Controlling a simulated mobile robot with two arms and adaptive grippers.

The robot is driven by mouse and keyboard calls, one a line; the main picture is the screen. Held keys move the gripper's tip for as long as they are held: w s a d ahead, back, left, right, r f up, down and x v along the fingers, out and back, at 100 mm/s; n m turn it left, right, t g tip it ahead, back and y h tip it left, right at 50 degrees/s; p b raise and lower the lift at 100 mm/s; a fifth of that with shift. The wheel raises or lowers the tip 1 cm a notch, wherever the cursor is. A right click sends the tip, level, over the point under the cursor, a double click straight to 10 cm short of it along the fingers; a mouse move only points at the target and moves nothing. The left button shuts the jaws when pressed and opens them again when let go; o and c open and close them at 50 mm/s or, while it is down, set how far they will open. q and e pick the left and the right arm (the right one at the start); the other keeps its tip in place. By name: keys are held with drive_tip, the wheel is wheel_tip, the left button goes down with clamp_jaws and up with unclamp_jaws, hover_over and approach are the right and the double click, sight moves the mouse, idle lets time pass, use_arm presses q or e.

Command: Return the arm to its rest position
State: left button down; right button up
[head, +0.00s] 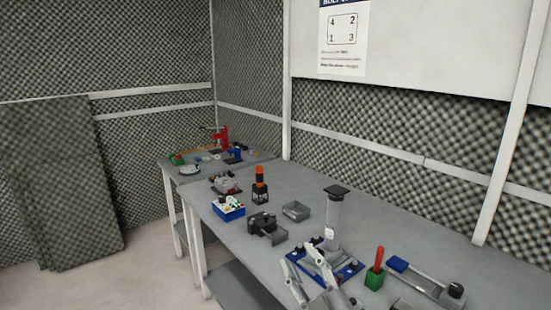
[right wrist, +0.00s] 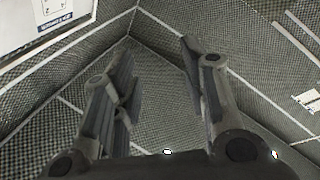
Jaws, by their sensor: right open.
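My right gripper (head: 303,257) shows at the bottom of the head view, in front of the grey workbench (head: 300,185). Its fingers point up and stand apart. In the right wrist view my right gripper (right wrist: 160,80) is open, with nothing between its fingers. My left gripper is in neither view.
Behind my right gripper in the picture is a blue-based fixture (head: 350,272). A grey column with a black top (head: 334,212), a green block with a red handle (head: 375,272), and a grey tray (head: 296,211) stand nearby.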

drive_tip(key=s+d+f+m+g+h, duration=0.35)
drive_tip(key=d+f, duration=0.25)
drive_tip(key=f, duration=0.2)
drive_tip(key=s+d+f+m+g+h, duration=0.3)
drive_tip(key=s+d+f+m+h, duration=0.15)
drive_tip(key=f, duration=0.35)
drive_tip(key=s+d+f+m+g, duration=0.1)
drive_tip(key=s+f+g, duration=0.25)
drive_tip(key=s, duration=0.35)
drive_tip(key=s+d+f+g, duration=0.25)
drive_tip(key=s+f, duration=0.25)
drive_tip(key=s, duration=0.3)
drive_tip(key=s+d+f+m+g, duration=0.1)
drive_tip(key=s+f+g, duration=0.3)
drive_tip(key=s, duration=0.3)
wheel_tip(320, 180, down, 25)
drive_tip(key=s+d+f+g, duration=0.2)
drive_tip(key=s+f, duration=1.5)
drive_tip(key=s, duration=0.1)
drive_tip(key=shift+d+n, duration=0.3)
drive_tip(key=shift+d, duration=0.1)
drive_tip(key=shift+s, duration=0.1)
